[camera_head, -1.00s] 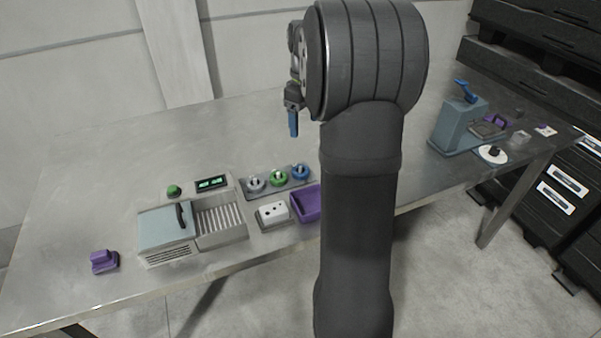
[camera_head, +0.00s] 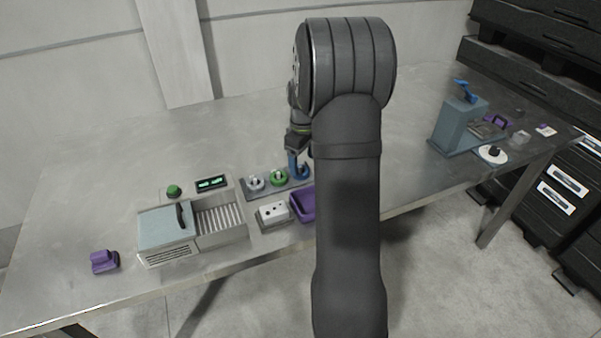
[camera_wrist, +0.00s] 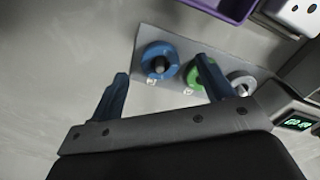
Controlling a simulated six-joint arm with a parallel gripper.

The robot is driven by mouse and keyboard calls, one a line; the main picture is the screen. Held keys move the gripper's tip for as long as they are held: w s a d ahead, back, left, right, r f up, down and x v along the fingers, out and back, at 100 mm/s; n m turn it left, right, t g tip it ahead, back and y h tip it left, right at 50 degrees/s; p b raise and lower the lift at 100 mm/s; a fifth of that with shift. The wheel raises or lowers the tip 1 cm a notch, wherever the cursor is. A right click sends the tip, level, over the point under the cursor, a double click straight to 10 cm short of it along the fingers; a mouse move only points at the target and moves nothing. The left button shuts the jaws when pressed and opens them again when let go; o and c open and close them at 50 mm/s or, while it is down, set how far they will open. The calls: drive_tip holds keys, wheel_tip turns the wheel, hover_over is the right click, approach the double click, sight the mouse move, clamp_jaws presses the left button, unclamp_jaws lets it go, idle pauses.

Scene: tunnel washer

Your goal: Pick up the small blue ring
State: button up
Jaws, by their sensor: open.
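The blue ring (camera_wrist: 157,58) sits around a peg on a grey plate (camera_wrist: 190,45), at one end of a row with a green ring (camera_wrist: 192,76) and a white-grey ring (camera_wrist: 241,80). In the head view the blue ring (camera_head: 303,173) is partly hidden behind my gripper (camera_head: 293,165). In the wrist view my gripper (camera_wrist: 165,82) is open and empty. Its blue fingers stand apart, with the blue ring showing beyond the gap between them. One finger overlaps the green ring in the picture. I cannot tell the exact height above the rings.
A purple tray (camera_head: 302,204) and a white block with holes (camera_head: 273,214) lie in front of the plate. The washer (camera_head: 166,232) with a ribbed ramp stands to the left. A blue-grey press (camera_head: 461,122) stands at the right. The table behind the plate is clear.

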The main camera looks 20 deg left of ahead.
drive_tip(key=f, duration=0.3)
drive_tip(key=shift+w+a+f, duration=0.2)
drive_tip(key=shift+a+f, duration=0.05)
drive_tip(key=shift+f, duration=0.15)
drive_tip(key=c, duration=1)
drive_tip(key=shift+c, duration=0.3)
